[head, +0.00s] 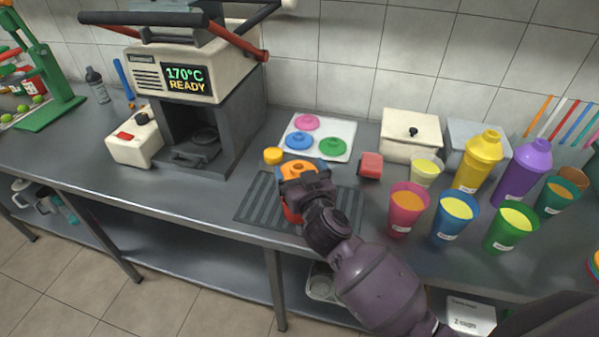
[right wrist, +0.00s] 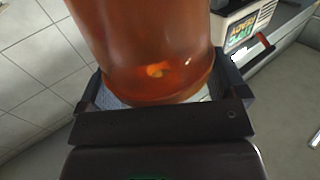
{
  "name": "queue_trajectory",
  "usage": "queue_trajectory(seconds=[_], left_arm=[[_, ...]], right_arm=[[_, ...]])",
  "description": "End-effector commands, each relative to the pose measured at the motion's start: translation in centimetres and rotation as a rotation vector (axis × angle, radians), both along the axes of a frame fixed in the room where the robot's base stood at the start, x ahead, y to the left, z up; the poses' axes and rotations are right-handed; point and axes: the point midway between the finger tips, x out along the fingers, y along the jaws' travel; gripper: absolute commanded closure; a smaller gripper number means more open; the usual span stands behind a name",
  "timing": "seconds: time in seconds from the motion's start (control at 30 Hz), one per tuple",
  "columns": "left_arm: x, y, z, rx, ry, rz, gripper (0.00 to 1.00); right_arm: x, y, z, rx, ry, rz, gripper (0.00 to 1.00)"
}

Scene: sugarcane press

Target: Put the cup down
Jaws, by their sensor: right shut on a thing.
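My right gripper (head: 305,172) reaches in from the lower right and is shut on an orange-red cup (head: 291,213). In the right wrist view the cup (right wrist: 145,45) is large, reddish and see-through, between the two fingers of my right gripper (right wrist: 160,90). In the head view the cup is over the dark grooved mat (head: 258,203), mostly hidden by the gripper. I cannot tell whether its base touches the mat. My left gripper is not in view.
A press (head: 190,85) reading "170°C READY" stands at left. A yellow lid (head: 273,155) lies behind the gripper, near a white tray (head: 345,128) of coloured lids. A red block (head: 370,165) and several filled cups, including a pink one (head: 407,208), stand to the right.

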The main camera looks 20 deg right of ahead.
Motion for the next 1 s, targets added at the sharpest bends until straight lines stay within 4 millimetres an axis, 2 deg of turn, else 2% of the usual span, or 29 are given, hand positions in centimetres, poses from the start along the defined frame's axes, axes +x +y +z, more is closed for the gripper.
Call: queue_trajectory(seconds=[0.17,0.47,0.5,0.53,0.77,0.93,1.0], left_arm=[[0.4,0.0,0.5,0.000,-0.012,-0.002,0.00],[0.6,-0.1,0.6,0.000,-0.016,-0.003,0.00],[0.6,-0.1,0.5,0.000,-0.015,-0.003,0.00],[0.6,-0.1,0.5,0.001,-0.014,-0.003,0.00],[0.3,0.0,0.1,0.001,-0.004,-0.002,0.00],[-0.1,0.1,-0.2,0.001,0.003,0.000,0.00],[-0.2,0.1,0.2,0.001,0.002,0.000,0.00]], right_arm=[[0.0,0.0,0.3,0.000,-0.004,0.001,0.63],[0.0,0.0,-0.5,-0.001,-0.003,0.000,0.63],[0.0,0.0,-0.5,0.000,-0.001,-0.001,0.03],[0.0,0.0,-0.5,0.000,-0.001,-0.001,0.00],[0.0,0.0,-0.5,0.000,-0.001,-0.001,0.00],[0.0,0.0,0.3,0.002,-0.003,0.000,0.00],[-1.3,-0.1,0.2,-0.003,-0.001,0.000,0.00]])
